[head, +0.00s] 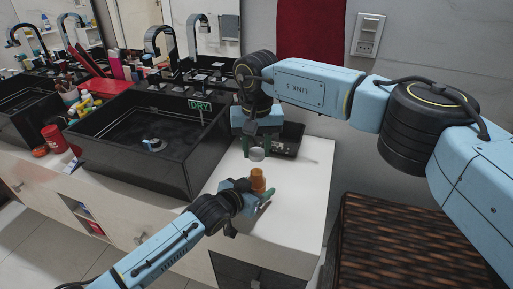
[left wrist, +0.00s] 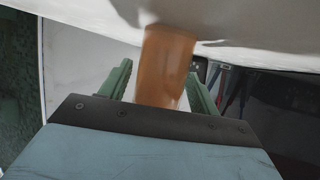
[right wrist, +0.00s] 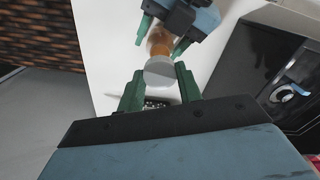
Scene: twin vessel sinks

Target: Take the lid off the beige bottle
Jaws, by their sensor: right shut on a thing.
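The bottle (head: 257,180), orange-brown in these views, stands upright on the white counter. Its lid (head: 257,154), a pale grey disc, is above it with a visible gap between them. My right gripper (head: 258,143) points down from above and is shut on the lid, which shows between its fingertips in the right wrist view (right wrist: 160,72). My left gripper (head: 252,194) is low over the counter with its fingers on either side of the bottle. In the left wrist view the bottle (left wrist: 165,65) is between these fingers, with gaps beside it, so they look open.
A black tray (head: 290,140) lies on the counter behind my right gripper. A woven basket (head: 400,240) is at the right. The counter's front right is clear.

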